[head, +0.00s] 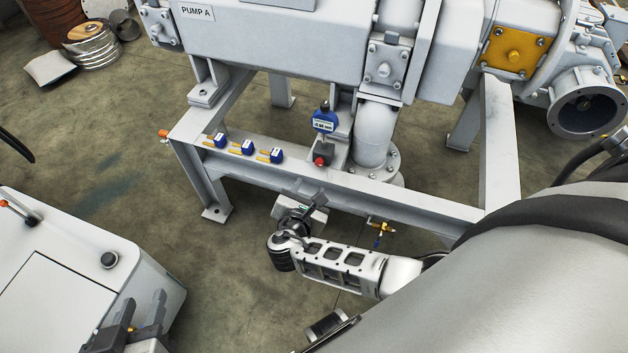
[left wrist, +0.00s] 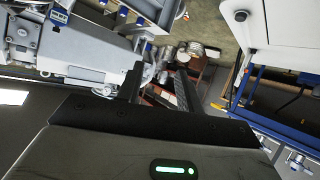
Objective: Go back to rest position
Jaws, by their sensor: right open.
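My left gripper (head: 146,308) is at the lower left of the head view, beside the front of a white cabinet. In the left wrist view its two dark fingers (left wrist: 158,82) stand apart with nothing between them. My right gripper (head: 314,200) is near the middle of the head view, just in front of the pump frame's lower beam. It is open, seen small and from above, and I see no object in it. Whether it touches the beam cannot be told.
The grey pump frame (head: 420,205) carries a blue digital gauge (head: 324,122), a red-buttoned box (head: 322,155) and several small blue-and-yellow parts (head: 247,147). The white cabinet (head: 50,290) stands at lower left. Floor between cabinet and frame is clear.

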